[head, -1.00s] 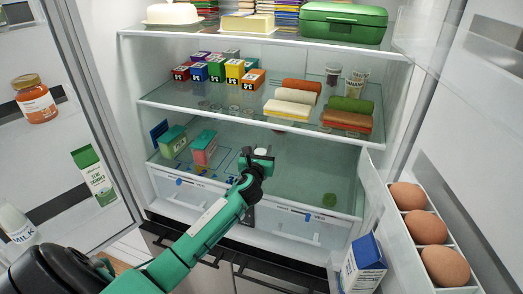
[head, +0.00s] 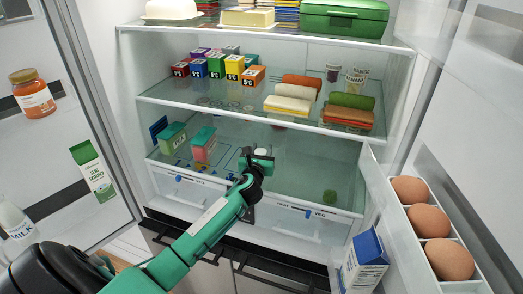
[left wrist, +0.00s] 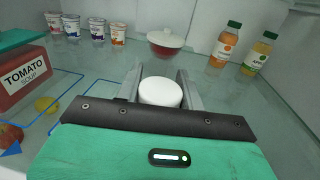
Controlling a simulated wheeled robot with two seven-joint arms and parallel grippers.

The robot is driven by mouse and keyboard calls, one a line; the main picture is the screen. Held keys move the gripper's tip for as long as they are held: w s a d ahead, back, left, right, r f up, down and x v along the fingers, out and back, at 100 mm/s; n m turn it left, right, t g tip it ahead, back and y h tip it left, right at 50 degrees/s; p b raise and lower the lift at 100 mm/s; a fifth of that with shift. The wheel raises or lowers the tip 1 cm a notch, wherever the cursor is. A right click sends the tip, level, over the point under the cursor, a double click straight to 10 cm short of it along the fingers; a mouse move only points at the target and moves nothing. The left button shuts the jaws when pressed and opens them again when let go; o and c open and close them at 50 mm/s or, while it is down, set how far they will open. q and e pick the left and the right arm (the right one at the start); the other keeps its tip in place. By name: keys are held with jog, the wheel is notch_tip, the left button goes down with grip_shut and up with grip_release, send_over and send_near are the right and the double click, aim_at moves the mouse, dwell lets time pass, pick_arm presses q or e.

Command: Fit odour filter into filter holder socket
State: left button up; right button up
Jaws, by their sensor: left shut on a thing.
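The odour filter, a white round puck (left wrist: 160,92), sits between the fingers of my left gripper (left wrist: 160,88) in the left wrist view. It also shows as a small pale spot (head: 262,151) in the head view. The left gripper (head: 257,160) is shut on it and reaches into the fridge, over the front of the lower glass shelf. I cannot make out the filter holder socket in either view. My right gripper is not in view.
Cups (left wrist: 97,30), a red bowl (left wrist: 165,43) and bottles (left wrist: 225,45) stand farther back. The egg door (head: 425,235) stands open at right.

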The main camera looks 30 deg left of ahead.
pick_arm(q)
jog(key=shift+f+b, duration=0.75)
jog(key=shift+f, duration=0.45)
jog(key=o, duration=1)
jog(key=shift+o, duration=0.2)
jog(key=shift+s, duration=0.1)
jog(key=b+v, duration=0.3)
jog(key=v, duration=1)
jog(key=shift+s+d, duration=0.2)
jog(key=shift+s, duration=0.1)
